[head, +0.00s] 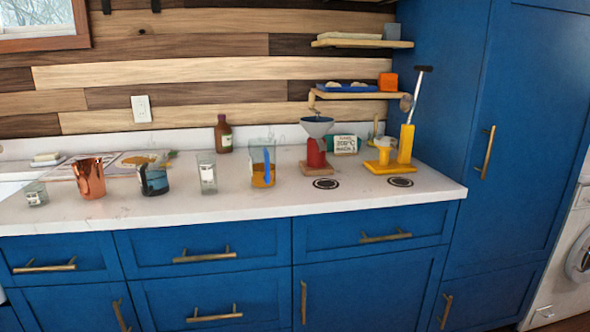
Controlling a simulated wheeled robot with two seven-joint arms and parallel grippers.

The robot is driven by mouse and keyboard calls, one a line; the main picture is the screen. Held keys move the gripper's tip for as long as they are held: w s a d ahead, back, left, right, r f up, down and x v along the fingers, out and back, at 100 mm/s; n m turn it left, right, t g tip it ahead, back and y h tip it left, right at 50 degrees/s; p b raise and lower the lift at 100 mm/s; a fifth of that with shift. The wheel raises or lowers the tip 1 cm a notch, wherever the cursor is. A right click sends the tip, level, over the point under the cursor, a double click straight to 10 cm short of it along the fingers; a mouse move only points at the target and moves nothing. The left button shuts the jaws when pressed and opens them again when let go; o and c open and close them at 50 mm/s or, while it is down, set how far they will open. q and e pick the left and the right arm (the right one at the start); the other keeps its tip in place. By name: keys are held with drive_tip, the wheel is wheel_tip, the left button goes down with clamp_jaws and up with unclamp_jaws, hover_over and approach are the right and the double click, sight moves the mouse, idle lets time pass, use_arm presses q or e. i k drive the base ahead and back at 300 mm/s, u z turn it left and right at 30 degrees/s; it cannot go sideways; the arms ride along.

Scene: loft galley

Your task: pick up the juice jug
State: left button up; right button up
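What looks like the juice jug (257,160) stands upright on the white counter, near its middle in the head view. It is a clear, tall vessel with orange content low inside and a blue upright strip, perhaps a handle, on its front. Nothing covers it from this side. Neither of my grippers is in view.
The white counter (240,200) tops blue cabinets. Left of the jug stand a clear glass (207,173), a dark-patterned vessel (153,178) and a copper cup (89,178). A brown bottle (223,134) is behind. A red-based funnel stand (316,150) and yellow device (405,145) are right.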

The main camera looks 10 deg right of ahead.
sight(262, 150)
drive_tip(key=z, duration=1.4)
drive_tip(key=i, duration=1.15)
drive_tip(key=u, duration=0.75)
